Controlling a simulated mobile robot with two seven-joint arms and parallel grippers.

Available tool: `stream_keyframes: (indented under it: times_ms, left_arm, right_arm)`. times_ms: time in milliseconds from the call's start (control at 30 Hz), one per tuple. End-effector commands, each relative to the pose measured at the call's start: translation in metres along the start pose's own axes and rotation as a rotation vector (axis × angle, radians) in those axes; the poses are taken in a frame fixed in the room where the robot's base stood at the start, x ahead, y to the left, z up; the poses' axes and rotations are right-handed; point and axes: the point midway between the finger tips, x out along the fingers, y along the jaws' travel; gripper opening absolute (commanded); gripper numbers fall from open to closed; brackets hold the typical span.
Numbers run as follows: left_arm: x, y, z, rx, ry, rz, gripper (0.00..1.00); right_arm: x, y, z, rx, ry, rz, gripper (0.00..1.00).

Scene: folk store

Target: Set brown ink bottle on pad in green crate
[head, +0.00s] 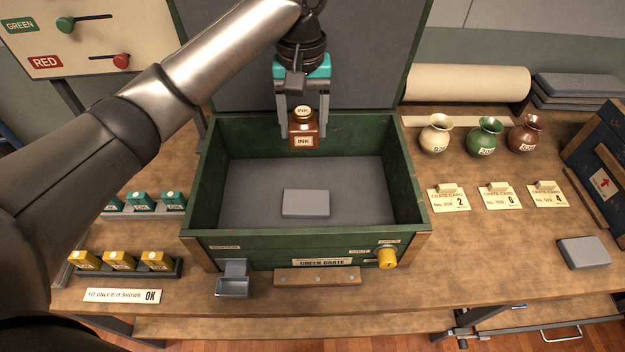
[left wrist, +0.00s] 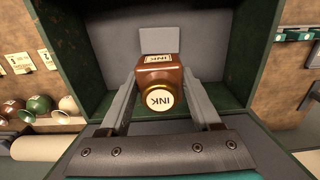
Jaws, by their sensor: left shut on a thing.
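The brown ink bottle (head: 304,131) has a cream lid marked INK and is upright. My left gripper (head: 304,128) is shut on it and holds it above the back part of the open green crate (head: 318,247). The bottle also shows between the fingers in the left wrist view (left wrist: 160,80). The grey pad (head: 306,203) lies on the crate floor, in front of and below the bottle, apart from it. In the left wrist view the pad (left wrist: 159,40) shows beyond the bottle. My right gripper is not in view.
The crate's raised lid (head: 290,70) stands behind my gripper. A yellow knob (head: 387,258) is on the crate's front. Three vases (head: 485,137) and several cards stand to the right. Teal and yellow blocks (head: 120,261) sit in racks at left. A grey block (head: 584,252) lies at far right.

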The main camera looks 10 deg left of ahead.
Motion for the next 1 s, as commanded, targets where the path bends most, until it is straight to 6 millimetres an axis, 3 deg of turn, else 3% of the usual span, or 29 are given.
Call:
stream_keyframes:
  times_ms: [167, 400, 700, 1000]
  left_arm:
    - [0.017, -0.001, 0.001, 0.0, -0.003, -0.002, 0.0]
    - [0.081, -0.001, 0.001, 0.0, -0.003, -0.003, 0.0]
    - [0.148, -0.001, 0.001, 0.001, 0.0, -0.002, 0.0]
    - [0.172, 0.0, 0.001, 0.001, 0.0, -0.001, 0.0]
  right_arm:
    - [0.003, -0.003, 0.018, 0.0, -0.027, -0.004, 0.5]
    - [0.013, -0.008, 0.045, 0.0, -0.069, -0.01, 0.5]
    - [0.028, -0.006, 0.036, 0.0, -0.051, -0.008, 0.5]
    - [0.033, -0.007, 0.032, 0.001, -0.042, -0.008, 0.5]
